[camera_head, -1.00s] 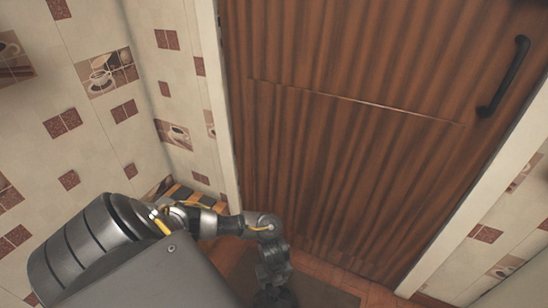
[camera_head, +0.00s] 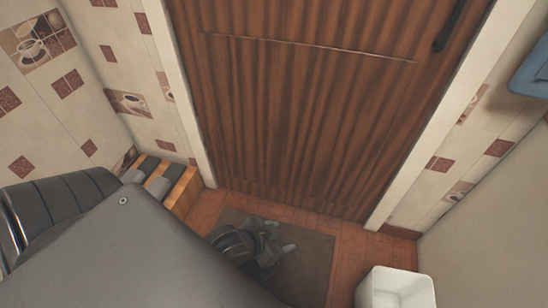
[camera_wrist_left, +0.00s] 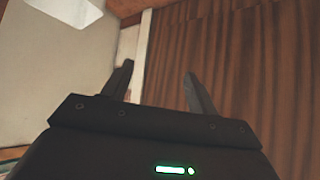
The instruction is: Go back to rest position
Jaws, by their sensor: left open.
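My left gripper (camera_head: 279,236) is in the lower middle of the head view, low over the dark floor mat, in front of the door. Its jaws are apart and empty. In the left wrist view, the two dark fingers of my left gripper (camera_wrist_left: 158,82) stand apart with nothing between them. Most of my left arm is hidden behind my grey body at the lower left. My right gripper does not show.
A closed brown wooden door (camera_head: 290,120) with a black handle (camera_head: 449,25) stands ahead. A dark mat (camera_head: 312,262) lies before it. A white bin (camera_head: 398,290) stands at lower right. A wooden rack (camera_head: 183,190) stands by the left wall. A blue object (camera_head: 530,72) is at upper right.

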